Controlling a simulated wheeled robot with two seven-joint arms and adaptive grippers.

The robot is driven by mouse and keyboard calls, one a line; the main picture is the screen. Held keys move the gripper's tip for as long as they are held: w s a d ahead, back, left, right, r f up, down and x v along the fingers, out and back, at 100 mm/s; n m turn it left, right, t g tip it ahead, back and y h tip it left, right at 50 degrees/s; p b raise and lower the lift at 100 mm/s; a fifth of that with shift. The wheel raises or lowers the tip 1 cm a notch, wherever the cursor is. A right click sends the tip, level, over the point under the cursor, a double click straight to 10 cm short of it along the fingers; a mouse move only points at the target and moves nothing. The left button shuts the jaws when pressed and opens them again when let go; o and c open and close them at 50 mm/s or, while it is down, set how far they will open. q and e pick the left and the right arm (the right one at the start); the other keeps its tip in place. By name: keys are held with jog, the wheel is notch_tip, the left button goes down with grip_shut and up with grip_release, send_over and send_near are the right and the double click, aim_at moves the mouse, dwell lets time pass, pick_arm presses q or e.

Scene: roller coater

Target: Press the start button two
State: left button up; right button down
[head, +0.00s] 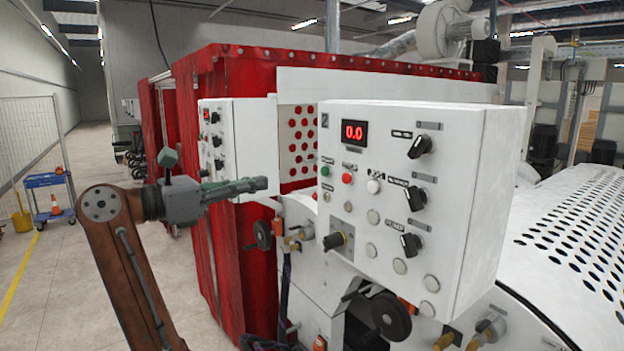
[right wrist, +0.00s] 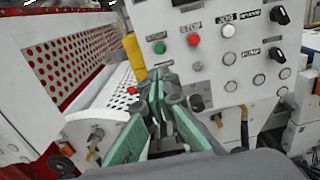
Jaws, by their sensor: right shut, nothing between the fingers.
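The near white control panel (head: 402,195) carries a "2" mark, a red "0.0" display and a row of buttons. Its green start button (head: 325,171) is at the left, beside the red stop button (head: 347,178) and a white jog button (head: 373,187). In the right wrist view the green button (right wrist: 159,47) shows just above my fingertips, with the red button (right wrist: 193,40) to its right. My right gripper (head: 262,184) is shut and empty, left of the panel and apart from the green button in the head view. My left gripper is not in view.
A second white panel (head: 243,140) stands behind the gripper, beside red curtains (head: 228,255). Black knobs (head: 417,198) sit on the near panel's right side. A black handwheel (head: 391,317) and valves lie below it. Open floor (head: 110,265) is at left.

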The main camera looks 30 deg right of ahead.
aim_at(323, 172)
jog(key=shift+w, duration=0.1)
jog(key=d, duration=0.4)
jog(key=d+p, duration=0.1)
jog(key=d, duration=0.4)
jog(key=w+d+p, duration=0.1)
jog(key=d, duration=0.4)
